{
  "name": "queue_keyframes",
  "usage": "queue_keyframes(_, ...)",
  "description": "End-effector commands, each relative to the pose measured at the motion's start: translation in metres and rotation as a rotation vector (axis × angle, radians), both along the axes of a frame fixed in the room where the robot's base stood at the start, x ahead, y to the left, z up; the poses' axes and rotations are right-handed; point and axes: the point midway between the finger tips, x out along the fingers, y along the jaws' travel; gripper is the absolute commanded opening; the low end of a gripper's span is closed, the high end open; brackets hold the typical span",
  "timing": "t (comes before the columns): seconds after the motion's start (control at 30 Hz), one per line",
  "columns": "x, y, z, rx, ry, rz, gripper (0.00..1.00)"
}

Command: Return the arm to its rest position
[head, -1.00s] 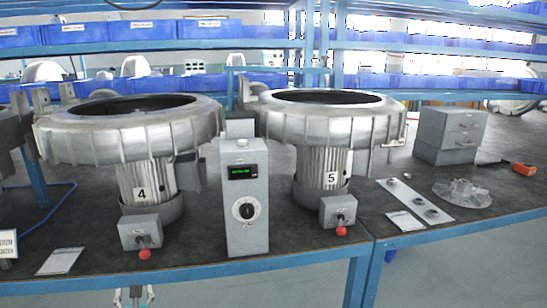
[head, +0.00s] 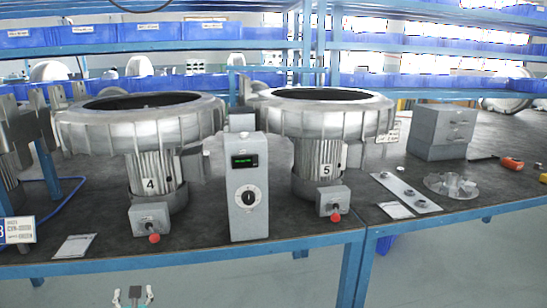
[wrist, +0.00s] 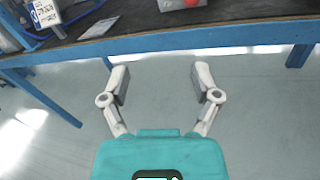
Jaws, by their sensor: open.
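My gripper (wrist: 160,85) is open and empty in the wrist view, with its two fingers spread over the bare floor. In the head view my gripper (head: 133,294) shows at the bottom edge, left of centre, below and in front of the bench. It touches nothing that I can see. The rest of my arm is mostly out of the head view.
The bench's blue front edge (head: 200,263) runs across above my gripper. Blower 4 (head: 150,175) and blower 5 (head: 318,160) stand on it with a grey control box (head: 248,205) between them. The floor (wrist: 160,120) beneath my gripper is clear.

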Motion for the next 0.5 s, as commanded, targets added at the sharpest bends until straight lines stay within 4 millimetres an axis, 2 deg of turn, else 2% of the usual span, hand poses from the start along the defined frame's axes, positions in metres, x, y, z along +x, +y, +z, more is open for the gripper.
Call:
queue_keyframes(0.27,0.014,-0.016,-0.004,0.051,0.045,-0.049,0.8)
queue_keyframes(0.5,0.033,-0.041,-0.01,0.133,0.112,-0.129,0.8)
